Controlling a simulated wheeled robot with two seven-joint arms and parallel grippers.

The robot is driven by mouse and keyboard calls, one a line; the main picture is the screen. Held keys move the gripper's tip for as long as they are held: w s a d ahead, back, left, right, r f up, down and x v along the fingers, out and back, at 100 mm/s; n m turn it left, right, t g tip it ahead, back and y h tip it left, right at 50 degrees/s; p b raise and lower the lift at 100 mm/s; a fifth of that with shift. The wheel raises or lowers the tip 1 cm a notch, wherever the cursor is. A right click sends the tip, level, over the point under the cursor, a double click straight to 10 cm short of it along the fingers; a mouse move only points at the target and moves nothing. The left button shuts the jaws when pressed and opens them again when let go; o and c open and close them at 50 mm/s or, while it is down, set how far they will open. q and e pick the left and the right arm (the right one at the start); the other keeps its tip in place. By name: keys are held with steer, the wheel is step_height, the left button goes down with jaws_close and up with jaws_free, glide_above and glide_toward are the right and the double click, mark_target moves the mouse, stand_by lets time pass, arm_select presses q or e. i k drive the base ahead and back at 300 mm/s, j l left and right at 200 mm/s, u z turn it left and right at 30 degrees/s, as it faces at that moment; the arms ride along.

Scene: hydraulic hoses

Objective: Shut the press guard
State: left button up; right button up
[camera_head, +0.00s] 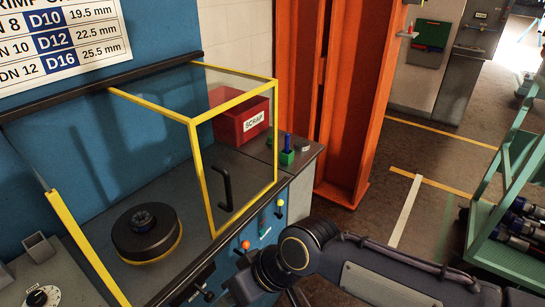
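The press guard (196,121) is a clear box with a yellow frame at the right part of the blue press. A black upright handle (226,187) is on its front panel. The round black die head (147,233) with a yellow ring sits on the bench, left of the guard's near yellow post and uncovered in front. A separate yellow edge (85,246) slopes down at the left. My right gripper (243,280) is at the bottom middle, below and right of the handle and apart from it. Its fingers are too dark and hidden to read. My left gripper is out of view.
A red scrap bin (241,121) and a green block with a blue peg (287,150) are at the bench's right. Small coloured knobs (245,244) line the front edge. An orange column (345,100) stands behind. A green cart (510,215) is at right.

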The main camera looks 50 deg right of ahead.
mark_target(270, 82)
steer(key=z, duration=1.5)
steer(key=i+l+z, duration=0.45)
steer(key=i+z, duration=0.55)
steer(key=i, duration=0.15)
steer(key=i+l, duration=0.1)
steer(key=i, duration=0.8)
steer(key=i+u, duration=0.3)
steer(key=u, duration=0.15)
steer(key=i+l+u, duration=0.15)
steer(key=u, duration=0.25)
steer(key=i+l+u, duration=0.25)
steer(key=u, duration=0.2)
steer(key=i, duration=0.1)
